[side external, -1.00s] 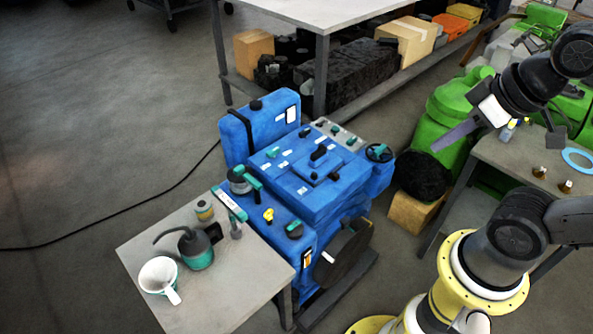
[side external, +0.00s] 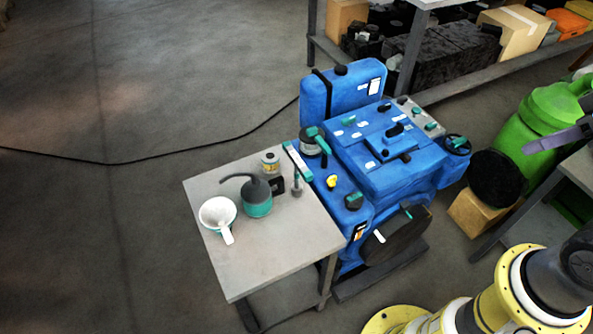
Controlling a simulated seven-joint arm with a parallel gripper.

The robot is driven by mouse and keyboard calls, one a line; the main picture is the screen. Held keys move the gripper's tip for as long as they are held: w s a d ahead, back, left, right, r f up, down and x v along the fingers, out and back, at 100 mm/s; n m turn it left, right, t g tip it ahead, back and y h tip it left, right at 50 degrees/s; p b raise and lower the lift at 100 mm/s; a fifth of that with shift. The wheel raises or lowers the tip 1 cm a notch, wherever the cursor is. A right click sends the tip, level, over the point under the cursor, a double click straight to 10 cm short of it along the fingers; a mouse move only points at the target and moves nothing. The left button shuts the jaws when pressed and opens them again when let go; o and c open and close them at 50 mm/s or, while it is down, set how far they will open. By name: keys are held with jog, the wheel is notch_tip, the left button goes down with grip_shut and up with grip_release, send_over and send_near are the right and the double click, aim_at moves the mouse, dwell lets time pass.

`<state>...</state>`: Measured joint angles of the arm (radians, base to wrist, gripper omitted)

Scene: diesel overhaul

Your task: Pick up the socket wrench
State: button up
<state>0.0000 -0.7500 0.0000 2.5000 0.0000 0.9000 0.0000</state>
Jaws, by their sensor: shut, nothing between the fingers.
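I cannot clearly make out a socket wrench. A small grey upright tool with a teal part (side external: 297,184) stands near the right edge of the left table (side external: 277,240), and a slim white-and-teal bar (side external: 298,162) lies beside the blue engine (side external: 385,155). Either is too small to name surely. My gripper (side external: 528,149) shows only as a grey-purple finger tip at the right edge, in front of the green barrel. It is shut and empty, far from the left table. The rest of it is out of the picture.
On the left table are a white funnel (side external: 217,212), a dark oil can with a teal base (side external: 257,200) and a small can (side external: 270,162). A green barrel (side external: 553,106) and a box (side external: 466,212) stand at right. The table's front is clear.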

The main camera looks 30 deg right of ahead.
jog(key=o, duration=0.5)
